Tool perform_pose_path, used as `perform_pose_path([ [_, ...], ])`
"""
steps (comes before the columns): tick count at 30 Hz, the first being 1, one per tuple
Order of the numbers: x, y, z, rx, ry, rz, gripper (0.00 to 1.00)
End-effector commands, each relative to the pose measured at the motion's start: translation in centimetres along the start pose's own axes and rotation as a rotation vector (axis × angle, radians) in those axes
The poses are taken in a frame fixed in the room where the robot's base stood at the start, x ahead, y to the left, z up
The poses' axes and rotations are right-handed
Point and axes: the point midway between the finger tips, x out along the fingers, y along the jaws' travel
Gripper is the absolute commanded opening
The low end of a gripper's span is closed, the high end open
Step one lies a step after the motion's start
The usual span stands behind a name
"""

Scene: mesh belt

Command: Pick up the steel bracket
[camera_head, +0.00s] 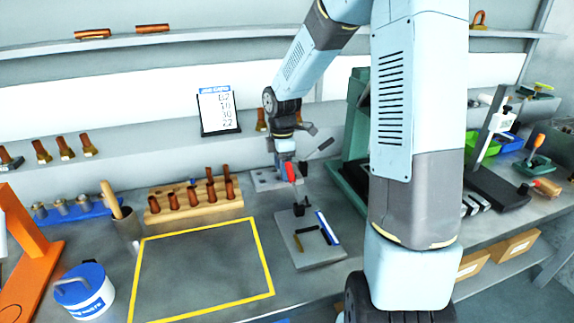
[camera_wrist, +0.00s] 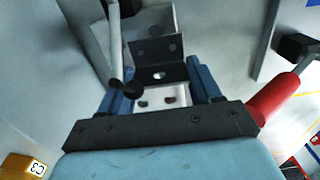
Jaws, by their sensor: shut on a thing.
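The steel bracket (camera_wrist: 158,49) shows in the wrist view as a dark angled piece with holes. It sits between the two blue fingers of my gripper (camera_wrist: 160,79), which is shut on it. In the head view my gripper (camera_head: 286,152) is low over a grey fixture plate (camera_head: 262,181) at the back of the bench. The bracket is too small and covered there to make out. Whether it still touches the fixture is not clear.
A red clamp handle (camera_wrist: 272,98) stands close beside my gripper; it also shows in the head view (camera_head: 291,172). A wooden peg block (camera_head: 160,212) is to the left, a green machine (camera_head: 347,195) to the right. The yellow-outlined area (camera_head: 205,270) is empty.

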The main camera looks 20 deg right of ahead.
Motion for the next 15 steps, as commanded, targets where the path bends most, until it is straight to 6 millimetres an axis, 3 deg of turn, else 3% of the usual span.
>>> perform_pose_path([
  [15,0.2,-1.0,-1.3,0.0,0.001,-0.008,0.29],
])
